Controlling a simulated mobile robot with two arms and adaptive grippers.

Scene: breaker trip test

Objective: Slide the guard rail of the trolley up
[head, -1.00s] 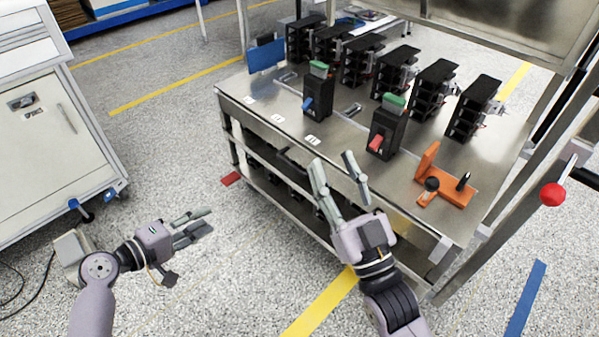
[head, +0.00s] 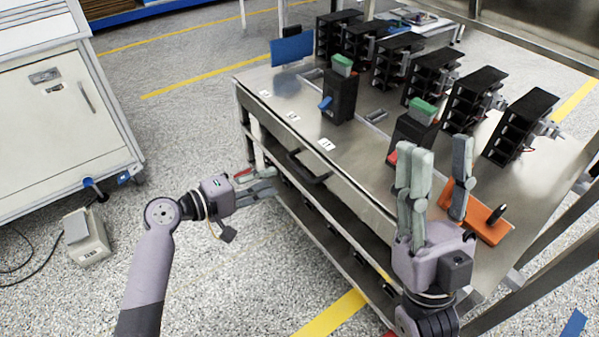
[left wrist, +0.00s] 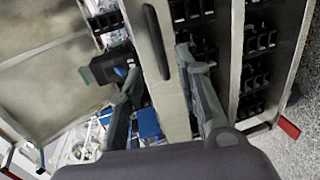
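The metal trolley (head: 262,88) stands at centre and right in the head view. A black handle (head: 308,168) sits along its front side, on a metal strip below the top edge that looks like the guard rail; it also shows in the left wrist view (left wrist: 155,42). My left gripper (head: 262,182) is open beside the trolley's front left side, low down. In the left wrist view its fingers (left wrist: 165,85) are spread on either side of the metal strip (left wrist: 170,98); contact cannot be told. My right gripper (head: 440,165) is open and empty in front of the trolley's right part.
Black breaker units (head: 340,95) with green tops and a row of black modules (head: 430,75) stand on the trolley top. An orange fixture (head: 485,222) is partly behind my right gripper.

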